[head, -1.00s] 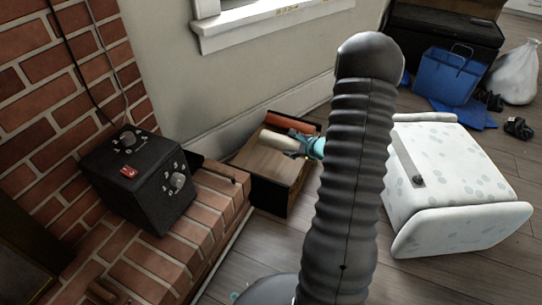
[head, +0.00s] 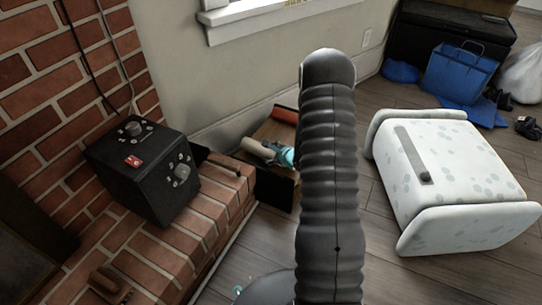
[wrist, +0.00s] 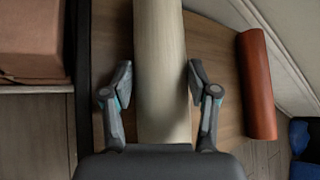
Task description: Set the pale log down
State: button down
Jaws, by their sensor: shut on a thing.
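The pale log (head: 258,149) shows in the head view at the hearth side of a low, dark-sided wooden box (head: 275,188). My gripper (head: 281,154), with teal parts, is shut on the log, partly hidden behind my arm. In the wrist view the pale log (wrist: 160,60) runs lengthwise between the two fingers of my gripper (wrist: 158,80), over the box's brown wooden floor (wrist: 215,75). I cannot tell whether the log touches that floor. A red-orange log (wrist: 257,85) lies apart to the right; it also shows in the head view (head: 286,115).
The brick hearth (head: 205,215) with a black control box (head: 145,170) stands left of the wooden box. A white spotted stool (head: 450,175) is to the right. A wall rises behind the box.

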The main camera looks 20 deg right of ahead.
jog(key=shift+f, duration=0.4)
jog(key=shift+f, duration=0.1)
jog(key=c, duration=0.6)
grip_release()
